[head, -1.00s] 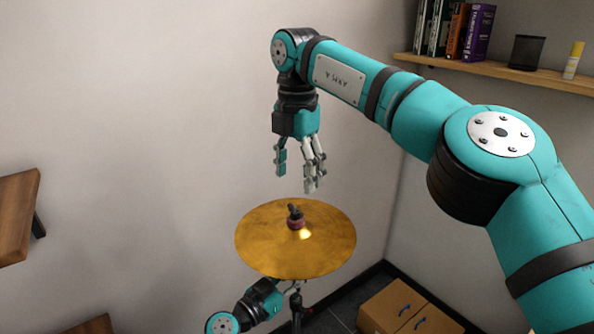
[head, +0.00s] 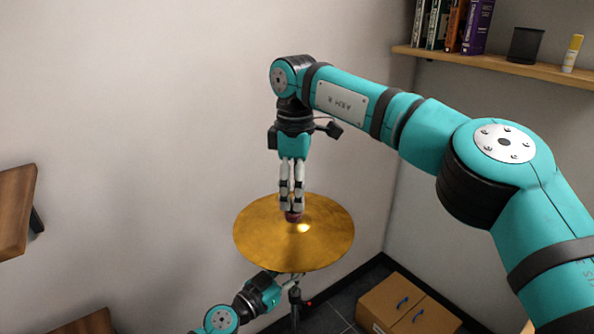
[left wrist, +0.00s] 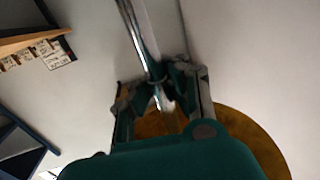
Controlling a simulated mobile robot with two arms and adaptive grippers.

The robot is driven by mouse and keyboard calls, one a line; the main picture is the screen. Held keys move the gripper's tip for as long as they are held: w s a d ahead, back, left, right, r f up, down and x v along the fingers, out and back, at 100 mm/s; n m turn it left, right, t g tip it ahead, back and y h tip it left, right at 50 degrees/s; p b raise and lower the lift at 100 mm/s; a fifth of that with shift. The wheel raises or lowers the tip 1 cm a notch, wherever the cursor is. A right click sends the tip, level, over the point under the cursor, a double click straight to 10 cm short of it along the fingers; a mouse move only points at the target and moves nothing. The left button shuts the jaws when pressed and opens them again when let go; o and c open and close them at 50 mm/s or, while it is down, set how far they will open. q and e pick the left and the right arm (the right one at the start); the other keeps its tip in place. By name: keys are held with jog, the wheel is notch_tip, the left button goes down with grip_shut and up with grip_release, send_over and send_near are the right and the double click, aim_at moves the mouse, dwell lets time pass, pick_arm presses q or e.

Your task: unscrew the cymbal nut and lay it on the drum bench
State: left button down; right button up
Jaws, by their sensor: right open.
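The round brass cymbal (head: 325,240) sits nearly level on its stand (head: 295,303). My right gripper (head: 291,208) points straight down over the cymbal's middle, its fingers open around the spot of the cymbal nut. The fingers hide the nut; a bit of the dark red washer (head: 293,217) shows below the tips. My left gripper (head: 276,286) is under the cymbal at the stand. In the left wrist view its fingers (left wrist: 163,98) close around the metal stand pole (left wrist: 143,40). I cannot tell which furniture is the drum bench.
Wooden boards (head: 15,210) show at the left edge. A wall shelf (head: 500,68) with books, a dark cup and a yellow bottle is at upper right. A cardboard-coloured box (head: 405,303) stands on the floor at lower right. The wall behind the cymbal is bare.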

jog(key=shift+f, duration=1.4)
jog(key=shift+c, duration=0.5)
jog(key=shift+r, duration=0.1)
grip_shut()
jog(key=shift+d, duration=0.1)
